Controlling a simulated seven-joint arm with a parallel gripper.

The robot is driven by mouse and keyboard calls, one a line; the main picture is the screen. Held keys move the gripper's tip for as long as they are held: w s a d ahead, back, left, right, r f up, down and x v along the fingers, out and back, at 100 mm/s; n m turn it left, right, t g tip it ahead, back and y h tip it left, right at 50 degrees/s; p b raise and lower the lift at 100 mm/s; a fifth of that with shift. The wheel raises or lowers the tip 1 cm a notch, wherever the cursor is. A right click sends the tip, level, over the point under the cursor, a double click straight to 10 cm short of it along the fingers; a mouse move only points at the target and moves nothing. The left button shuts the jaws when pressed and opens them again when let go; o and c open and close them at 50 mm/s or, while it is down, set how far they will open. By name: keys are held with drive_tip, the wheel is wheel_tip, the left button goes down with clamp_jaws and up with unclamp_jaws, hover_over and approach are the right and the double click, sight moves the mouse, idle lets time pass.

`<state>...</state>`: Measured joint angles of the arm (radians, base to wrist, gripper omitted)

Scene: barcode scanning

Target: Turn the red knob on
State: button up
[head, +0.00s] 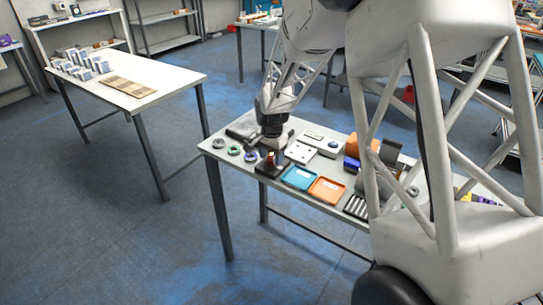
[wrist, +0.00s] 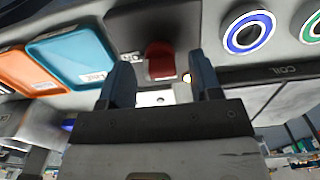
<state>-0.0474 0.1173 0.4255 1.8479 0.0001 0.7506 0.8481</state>
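The red knob (wrist: 160,62) sits on a dark box (wrist: 140,25) and shows in the wrist view between and just beyond my fingertips. In the head view the dark box (head: 270,167) stands near the table's front edge, with a small red spot (head: 271,156) on top. My gripper (wrist: 162,80) is open, its two dark fingers apart on either side of the knob. I cannot tell whether either finger touches it. In the head view my gripper (head: 273,140) is right above and behind the box.
A teal tray (head: 299,178) and an orange tray (head: 327,190) lie right of the box. Several round rings, one green (head: 234,151), lie to its left. A white device (head: 324,143) and a white plate (head: 300,153) are behind.

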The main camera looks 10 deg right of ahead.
sight(272, 157)
drive_tip(key=shift+r, duration=0.1)
drive_tip(key=shift+r, duration=3.85)
drive_tip(key=shift+s+r, duration=0.45)
drive_tip(key=s+d+r+n+t, duration=0.1)
drive_tip(key=s+r+n, duration=0.1)
drive_tip(key=s+r, duration=0.6)
drive_tip(key=s+d+r+n, duration=0.2)
drive_tip(key=s+r+n, duration=0.15)
drive_tip(key=s, duration=0.85)
drive_tip(key=s+r+n+t, duration=0.1)
drive_tip(key=s+n, duration=0.2)
drive_tip(key=s, duration=1.8)
drive_tip(key=shift+s+d+r+t, duration=0.15)
drive_tip(key=shift+d+t, duration=0.15)
drive_tip(key=shift+d, duration=0.1)
